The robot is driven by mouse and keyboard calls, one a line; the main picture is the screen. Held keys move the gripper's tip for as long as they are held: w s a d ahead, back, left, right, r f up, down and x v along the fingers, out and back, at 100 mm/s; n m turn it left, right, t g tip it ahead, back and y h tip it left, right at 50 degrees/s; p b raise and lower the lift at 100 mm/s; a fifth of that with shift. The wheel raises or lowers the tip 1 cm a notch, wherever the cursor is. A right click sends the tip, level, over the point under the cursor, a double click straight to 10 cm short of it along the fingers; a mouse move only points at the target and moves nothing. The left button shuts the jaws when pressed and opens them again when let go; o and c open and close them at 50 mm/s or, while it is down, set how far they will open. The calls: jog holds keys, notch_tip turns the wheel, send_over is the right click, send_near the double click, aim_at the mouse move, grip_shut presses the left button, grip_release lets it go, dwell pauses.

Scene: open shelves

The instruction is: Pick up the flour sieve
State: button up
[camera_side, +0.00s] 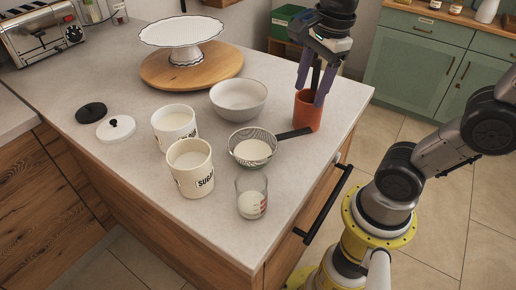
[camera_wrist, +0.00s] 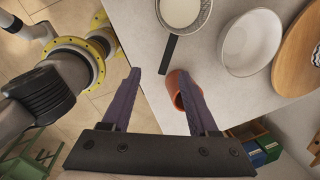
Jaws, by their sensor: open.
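The flour sieve (camera_side: 239,140) is a round grey mesh bowl with white contents and a straight black handle (camera_side: 294,133). It lies on the counter with the handle pointing right and a little back. In the wrist view the sieve (camera_wrist: 205,17) is at the top, cut off by the edge, with its handle reaching down. My gripper (camera_side: 311,98) is open and points down behind the handle's end, overlapping the orange cup (camera_side: 306,114) in the side view. In the wrist view the handle's end lies between and beyond my fingertips (camera_wrist: 157,74). My fingers are apart from the sieve.
The orange cup stands close to one finger. A white bowl (camera_side: 239,96), two cream canisters (camera_side: 191,169) and a glass with white contents (camera_side: 251,194) surround the sieve. A cake stand (camera_side: 182,34) is on a wooden board at the back. The counter's right edge is near.

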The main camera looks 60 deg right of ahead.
jog(key=w+d+f+m+g, duration=0.1)
jog(key=w+f+m+g, duration=0.1)
jog(key=w, duration=0.2)
send_over(292, 133)
jog(key=f, duration=0.9)
jog(key=shift+s+a, duration=0.1)
jog(key=shift+a, duration=0.25)
jog(key=shift+d+f, duration=0.2)
jog(key=shift+f, duration=1.15)
jog(key=shift+d+f, duration=0.2)
jog(key=shift+f, duration=1.15)
grip_shut()
